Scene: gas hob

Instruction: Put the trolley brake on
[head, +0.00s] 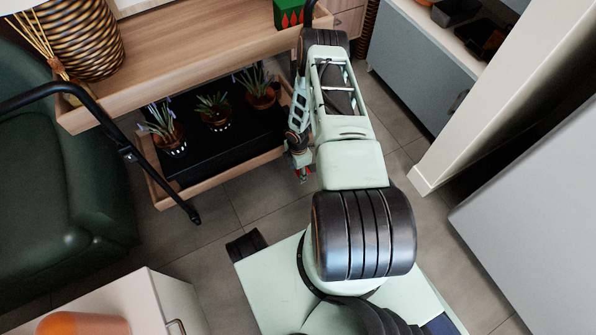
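The trolley (180,48) stands at upper left, with a wooden top tray, a wooden lower tray and a black tube frame. A black leg (165,187) runs down to the floor at its near left corner. My gripper (302,174) points down beside the right end of the lower tray, low near the floor. A small red patch shows at its fingertips; I cannot tell whether it belongs to the gripper or to a brake. No brake can be clearly made out. The gripper is small and partly hidden by my arm, so its opening is unclear.
Potted plants (214,110) stand on the lower tray. A woven vase (80,40) and a green box (289,13) are on the top tray. A green armchair (60,190) is at left, a white cabinet (115,305) at lower left. Tiled floor (235,210) is clear before the trolley.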

